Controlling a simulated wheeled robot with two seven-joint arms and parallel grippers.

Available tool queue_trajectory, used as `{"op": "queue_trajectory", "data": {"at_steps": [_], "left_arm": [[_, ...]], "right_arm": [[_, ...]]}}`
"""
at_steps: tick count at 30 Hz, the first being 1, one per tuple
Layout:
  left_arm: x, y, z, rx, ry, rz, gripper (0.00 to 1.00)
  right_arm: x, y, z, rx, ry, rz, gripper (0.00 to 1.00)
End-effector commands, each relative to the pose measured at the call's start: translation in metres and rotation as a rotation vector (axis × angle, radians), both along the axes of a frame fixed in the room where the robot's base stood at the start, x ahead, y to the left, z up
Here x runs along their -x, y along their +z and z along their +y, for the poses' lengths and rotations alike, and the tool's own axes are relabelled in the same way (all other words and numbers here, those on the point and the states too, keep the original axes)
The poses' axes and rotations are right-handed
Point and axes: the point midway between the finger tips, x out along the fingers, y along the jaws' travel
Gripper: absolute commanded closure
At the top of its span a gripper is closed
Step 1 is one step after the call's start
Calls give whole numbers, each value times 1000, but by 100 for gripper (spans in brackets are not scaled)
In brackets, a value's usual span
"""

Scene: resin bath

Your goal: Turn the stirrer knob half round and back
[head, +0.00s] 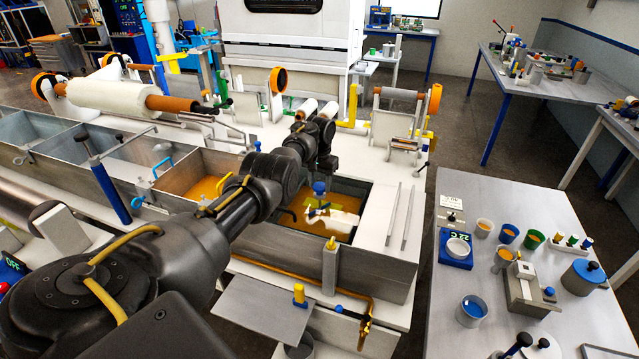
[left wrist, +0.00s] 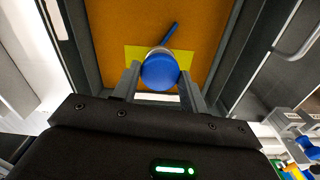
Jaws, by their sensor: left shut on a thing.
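The stirrer knob (left wrist: 160,72) is round and blue and sits between the two grey fingers of my left gripper (left wrist: 161,82) in the left wrist view. The fingers are shut on its sides. A thin blue bar (left wrist: 171,36) points up and right from beneath the knob, over a yellow plate (left wrist: 134,53). In the head view the blue knob (head: 319,187) stands above the amber resin tank (head: 356,186), and my left arm reaches over to it from the left. The fingers are hard to make out there. My right gripper is not in view.
Two thin metal rails (head: 401,216) lie on the white deck right of the tank. A neighbouring bath (head: 190,176) also holds amber resin. Floor shows between the line and this table.

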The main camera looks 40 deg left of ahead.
Motion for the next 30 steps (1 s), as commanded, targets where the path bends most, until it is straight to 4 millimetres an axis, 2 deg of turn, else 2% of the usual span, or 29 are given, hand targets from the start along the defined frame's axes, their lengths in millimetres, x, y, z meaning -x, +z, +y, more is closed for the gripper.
{"op": "queue_trajectory", "data": {"at_steps": [18,30], "left_arm": [[1,-3,1,0,-581,2,80],[1,-2,1,0,-870,2,80]], "right_arm": [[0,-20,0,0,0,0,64],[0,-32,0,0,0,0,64]]}}
